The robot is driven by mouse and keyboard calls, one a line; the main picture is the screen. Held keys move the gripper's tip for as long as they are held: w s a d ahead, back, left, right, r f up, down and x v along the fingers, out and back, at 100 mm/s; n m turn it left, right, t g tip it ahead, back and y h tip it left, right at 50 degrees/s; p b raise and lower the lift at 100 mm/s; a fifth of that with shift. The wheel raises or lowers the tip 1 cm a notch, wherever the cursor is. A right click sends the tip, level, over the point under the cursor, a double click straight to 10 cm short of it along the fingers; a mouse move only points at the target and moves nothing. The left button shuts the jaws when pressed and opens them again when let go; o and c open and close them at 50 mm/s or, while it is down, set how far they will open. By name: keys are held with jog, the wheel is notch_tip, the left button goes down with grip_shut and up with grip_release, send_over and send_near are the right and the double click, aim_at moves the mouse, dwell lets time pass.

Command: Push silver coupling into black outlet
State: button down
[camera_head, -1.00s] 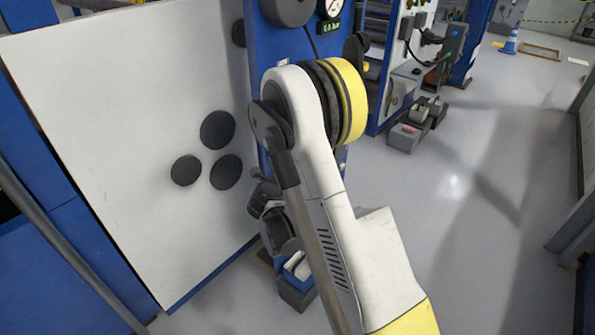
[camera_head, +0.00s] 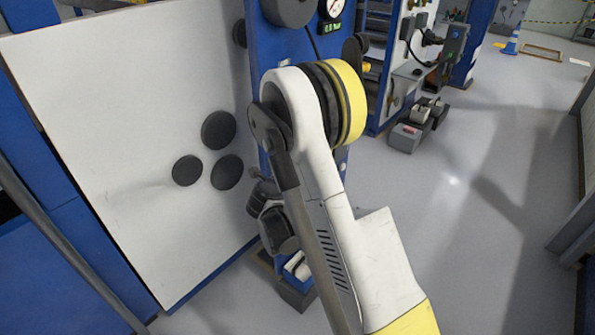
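My arm's white and yellow elbow and links fill the middle of the head view and cover much of the blue panel (camera_head: 277,50). My gripper's fingertips cannot be made out; the arm's far end is hidden behind its own links. I cannot pick out the silver coupling or the black outlet. Dark rounded parts (camera_head: 278,230) show low at the panel, just left of my arm; I cannot tell whether they belong to my wrist or to the panel.
A white board (camera_head: 110,110) with several black discs (camera_head: 218,130) stands left. A gauge (camera_head: 333,8) with a green display tops the panel. A bin (camera_head: 297,283) stands on the floor below.

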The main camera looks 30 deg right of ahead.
jog(key=shift+w+a, duration=0.1)
jog(key=shift+w, duration=0.25)
jog(key=c, duration=1.2)
grip_release()
jog(key=shift+o, duration=0.2)
